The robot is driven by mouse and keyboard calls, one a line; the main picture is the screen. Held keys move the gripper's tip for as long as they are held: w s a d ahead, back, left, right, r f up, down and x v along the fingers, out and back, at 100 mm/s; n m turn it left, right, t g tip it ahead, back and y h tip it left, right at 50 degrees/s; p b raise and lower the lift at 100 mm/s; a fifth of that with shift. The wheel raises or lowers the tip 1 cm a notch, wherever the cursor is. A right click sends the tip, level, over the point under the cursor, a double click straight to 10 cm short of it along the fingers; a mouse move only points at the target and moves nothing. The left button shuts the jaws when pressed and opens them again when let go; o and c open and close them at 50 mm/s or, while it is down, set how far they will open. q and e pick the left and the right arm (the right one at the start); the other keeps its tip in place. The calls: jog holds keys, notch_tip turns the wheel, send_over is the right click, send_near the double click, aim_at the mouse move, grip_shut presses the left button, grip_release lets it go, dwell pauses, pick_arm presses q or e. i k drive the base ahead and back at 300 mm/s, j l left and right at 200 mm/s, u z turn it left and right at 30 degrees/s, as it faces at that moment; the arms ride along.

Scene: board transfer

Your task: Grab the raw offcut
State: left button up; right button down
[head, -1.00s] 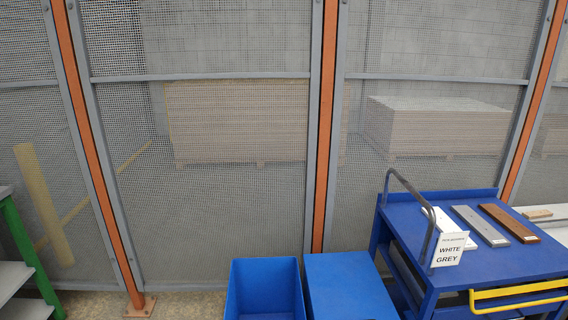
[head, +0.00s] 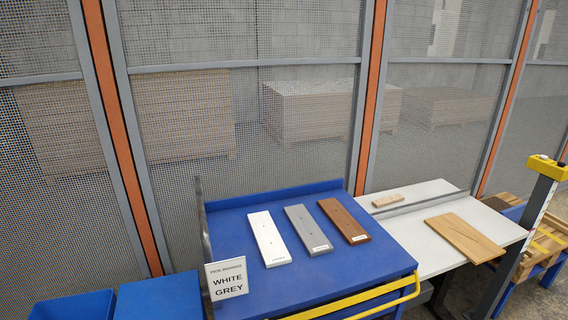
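A small pale raw wood block (head: 387,200) lies at the back left of the white table (head: 415,262), behind a grey metal rail (head: 420,204). A larger raw wood board (head: 465,238) lies flat on the same table, in front of the rail. Which of them is the raw offcut is not labelled; the small block is the shorter piece. Neither of my grippers shows in the head view.
A blue cart (head: 240,228) left of the white table carries a white board (head: 269,238), a grey board (head: 308,229) and a brown board (head: 344,220). Its sign (head: 227,279) reads WHITE, GREY. A yellow handle (head: 370,297) lines its front. Blue bins (head: 72,307) stand at left; mesh fencing stands behind.

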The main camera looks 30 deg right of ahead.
aim_at(382, 201)
jog(key=k+l, duration=0.1)
jog(key=l, duration=1.25)
jog(key=k+l, duration=0.15)
jog(key=l, duration=0.55)
jog(key=k+l, duration=0.1)
jog(key=l, duration=0.6)
